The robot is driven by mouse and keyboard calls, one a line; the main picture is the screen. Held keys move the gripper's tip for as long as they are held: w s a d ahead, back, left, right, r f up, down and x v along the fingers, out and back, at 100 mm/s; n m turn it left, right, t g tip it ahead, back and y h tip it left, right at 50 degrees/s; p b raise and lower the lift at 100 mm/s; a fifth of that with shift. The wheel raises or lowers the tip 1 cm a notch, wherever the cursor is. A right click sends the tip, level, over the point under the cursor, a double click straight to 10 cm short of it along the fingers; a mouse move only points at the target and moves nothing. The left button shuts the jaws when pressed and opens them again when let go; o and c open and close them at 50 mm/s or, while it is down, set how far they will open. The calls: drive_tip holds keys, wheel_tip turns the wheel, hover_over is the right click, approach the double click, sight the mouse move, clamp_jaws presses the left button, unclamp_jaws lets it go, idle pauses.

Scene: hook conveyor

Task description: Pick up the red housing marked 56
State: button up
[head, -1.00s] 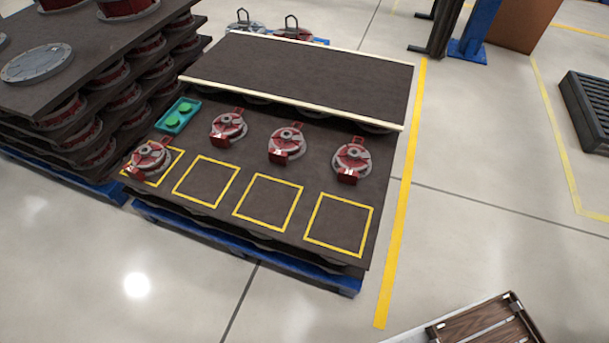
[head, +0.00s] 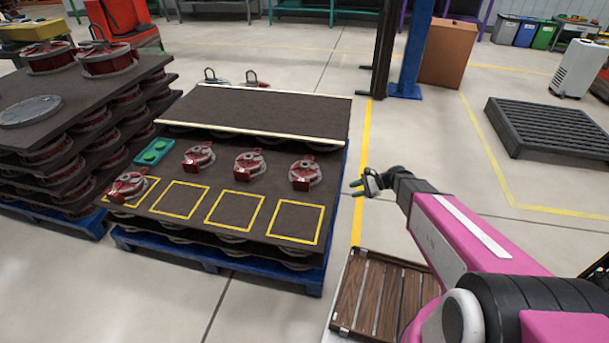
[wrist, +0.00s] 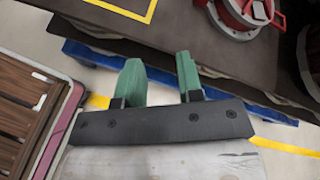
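Several red housings with grey round flanges sit on the dark top layer of a pallet stack in the head view. One stands in the leftmost yellow square (head: 127,186). The others form a row behind the squares: a left housing (head: 199,157), a middle housing (head: 249,164) and a right housing (head: 305,173). Their marks are too small to read, so I cannot tell which is 56. My gripper (head: 357,188) is right of the pallet, apart from the housings. In the wrist view my gripper (wrist: 160,80) has its green fingers apart and empty; a red housing (wrist: 238,18) shows beyond.
A teal tray (head: 153,151) lies behind the leftmost housing. A raised dark board (head: 260,110) with pale edges covers the pallet's rear. A taller stack (head: 90,100) stands left. A wooden slatted surface (head: 375,290) is in front of my arm. Three yellow squares are empty.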

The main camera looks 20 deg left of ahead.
sight(305, 180)
drive_tip(key=w+a+f+m+y, duration=0.1)
drive_tip(key=a+m+y, duration=0.1)
drive_tip(key=a, duration=0.2)
drive_tip(key=w+a+f+m+y, duration=0.1)
drive_tip(key=a+m+y, duration=0.1)
drive_tip(key=a, duration=0.2)
drive_tip(key=w+a+f+m+y, duration=0.1)
drive_tip(key=w+a+m+y, duration=0.1)
drive_tip(key=a, duration=0.2)
drive_tip(key=shift+a+f, duration=0.25)
drive_tip(key=shift+f, duration=0.15)
drive_tip(key=a, duration=0.5)
drive_tip(key=shift+s+a, duration=0.15)
drive_tip(key=shift+s, duration=0.15)
drive_tip(key=a, duration=0.5)
drive_tip(key=shift+s+f, duration=0.3)
drive_tip(key=shift+f, duration=0.05)
clamp_jaws()
drive_tip(key=shift+r, duration=0.1)
